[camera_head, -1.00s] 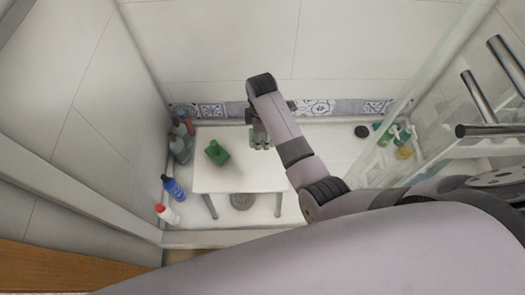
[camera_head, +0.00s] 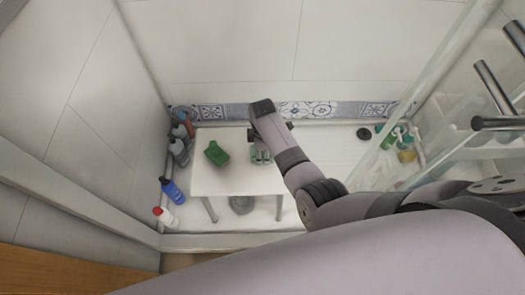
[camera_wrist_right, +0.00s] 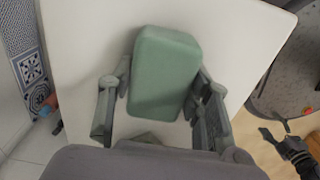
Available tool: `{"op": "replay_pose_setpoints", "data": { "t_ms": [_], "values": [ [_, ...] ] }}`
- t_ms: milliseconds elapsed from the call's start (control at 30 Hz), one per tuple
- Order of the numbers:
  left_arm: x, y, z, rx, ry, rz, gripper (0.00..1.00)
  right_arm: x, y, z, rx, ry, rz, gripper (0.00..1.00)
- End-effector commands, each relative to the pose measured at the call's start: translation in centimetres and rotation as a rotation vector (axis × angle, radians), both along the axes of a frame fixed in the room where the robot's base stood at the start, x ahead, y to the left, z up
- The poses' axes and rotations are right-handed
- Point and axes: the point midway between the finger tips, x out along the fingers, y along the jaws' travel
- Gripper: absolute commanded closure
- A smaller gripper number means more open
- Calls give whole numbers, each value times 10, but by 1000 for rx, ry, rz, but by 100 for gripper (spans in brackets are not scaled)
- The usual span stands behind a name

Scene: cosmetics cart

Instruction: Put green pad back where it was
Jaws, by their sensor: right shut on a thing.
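The green pad (camera_wrist_right: 165,75) is a pale green block with rounded edges, between the fingers of my right gripper (camera_wrist_right: 162,104) in the right wrist view. The right gripper is shut on it. In the head view the right gripper (camera_head: 260,156) is over the right part of the white table (camera_head: 235,183), with the pad mostly hidden by the fingers. I cannot tell whether the pad touches the tabletop.
A dark green container (camera_head: 216,153) stands on the table left of the right gripper. A blue bottle (camera_head: 173,190), a white bottle with a red cap (camera_head: 166,217) and grey bottles (camera_head: 179,152) line the left wall. A glass panel and metal bars are at right.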

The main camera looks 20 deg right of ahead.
Motion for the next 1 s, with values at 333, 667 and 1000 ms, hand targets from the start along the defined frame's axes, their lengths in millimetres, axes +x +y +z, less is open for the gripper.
{"op": "replay_pose_setpoints", "data": {
  "t_ms": [333, 667, 1000],
  "values": [
    [0, 3, -1, 4, 0, 2, 34, 0, 0, -2, -1, 1, 0, 38],
    [0, 3, -1, 4, 0, 2, 34, 0, 0, -2, -1, 0, 0, 35],
    [0, 3, 17, 3, -1, 1, 34, 1, 0, 50, -1, -4, 0, 35]
  ]
}}
